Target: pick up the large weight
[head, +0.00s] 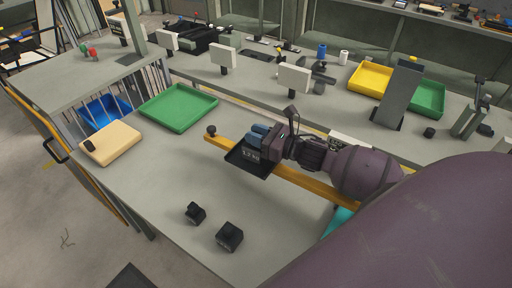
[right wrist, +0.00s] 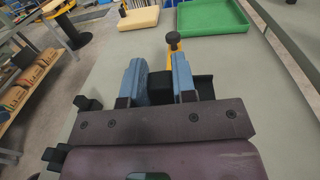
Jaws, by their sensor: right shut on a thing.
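My right gripper (head: 259,134) has blue fingertips and is shut on a dark block-shaped large weight (right wrist: 160,86), over the black tray (head: 238,165) on the yellow beam. White marks like a weight label show on the dark face below the fingers in the head view. I cannot tell whether the weight still touches the tray. Two smaller-looking black weights stand on the table in front, one (head: 195,214) farther left and one (head: 230,237) nearer. In the right wrist view the fingers (right wrist: 158,75) press the block from both sides. My left gripper is not in view.
The yellow beam (head: 215,142) ends in a black knob at left. A green tray (head: 179,107) and a tan board (head: 110,144) lie at the table's left. A blue bin (head: 105,108) is behind the board. White signs line the back.

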